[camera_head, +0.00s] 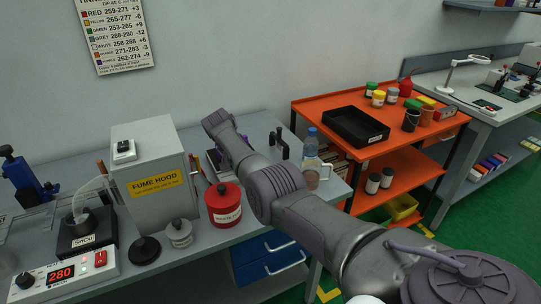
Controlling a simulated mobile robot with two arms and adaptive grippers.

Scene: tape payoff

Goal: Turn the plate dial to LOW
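A white control box (65,278) sits at the front left of the grey bench. It has a black round dial (25,281) at its left end, a red lit display reading 280 and a red switch at its right. The dial's setting and any LOW mark are too small to read. Behind the box stands a dark block marked SnCu (84,240) with a small pot on top. My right arm reaches in from the lower right across the bench, bending behind the red can. I cannot make out its gripper. My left arm and gripper are out of view.
A grey fume hood box (150,178), a red can (223,204), a grey weight-like piece (179,233) and a black knobbed piece (145,250) stand right of the block. A blue device (28,183) is at far left. An orange cart (440,143) stands to the right.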

